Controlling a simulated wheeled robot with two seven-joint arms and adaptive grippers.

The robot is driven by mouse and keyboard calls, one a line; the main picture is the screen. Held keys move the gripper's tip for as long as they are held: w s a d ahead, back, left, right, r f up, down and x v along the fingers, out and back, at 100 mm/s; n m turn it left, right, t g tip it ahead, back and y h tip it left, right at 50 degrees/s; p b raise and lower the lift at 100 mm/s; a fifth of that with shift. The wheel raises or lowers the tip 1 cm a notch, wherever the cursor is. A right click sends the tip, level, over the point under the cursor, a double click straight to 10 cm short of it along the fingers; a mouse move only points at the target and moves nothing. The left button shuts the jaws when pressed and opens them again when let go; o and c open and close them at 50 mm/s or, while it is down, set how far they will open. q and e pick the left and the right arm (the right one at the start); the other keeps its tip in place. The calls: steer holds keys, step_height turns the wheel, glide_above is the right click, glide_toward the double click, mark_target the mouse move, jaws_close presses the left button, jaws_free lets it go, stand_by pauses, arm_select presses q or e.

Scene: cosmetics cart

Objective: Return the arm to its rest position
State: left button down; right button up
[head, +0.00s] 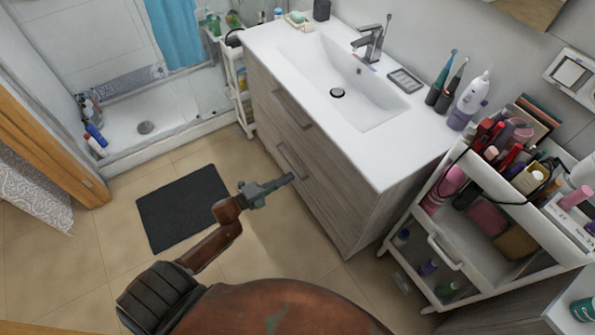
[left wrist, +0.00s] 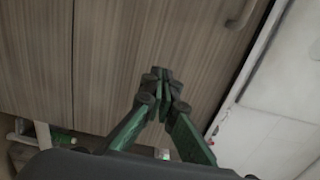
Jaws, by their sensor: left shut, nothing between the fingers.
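My left arm reaches out over the floor in the head view, and its gripper (head: 272,188) is in front of the lower drawer of the wood-grain vanity cabinet (head: 310,165). The gripper is shut and empty. In the left wrist view the gripper (left wrist: 162,75) shows with its fingertips together, with the wood-grain cabinet front (left wrist: 110,50) behind it. I cannot tell from these views how far the fingertips are from the cabinet. My right gripper shows in neither view.
A white cosmetics cart (head: 440,250) full of bottles and makeup stands at the right. A white sink (head: 345,85) tops the vanity. A dark mat (head: 180,207) lies on the tiled floor, left of the gripper. A shower tray (head: 150,125) is behind. Floor around the mat is clear.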

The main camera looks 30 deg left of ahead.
arm_select(q)
steer(key=shift+s+a, duration=0.1)
steer(key=shift+s, duration=0.1)
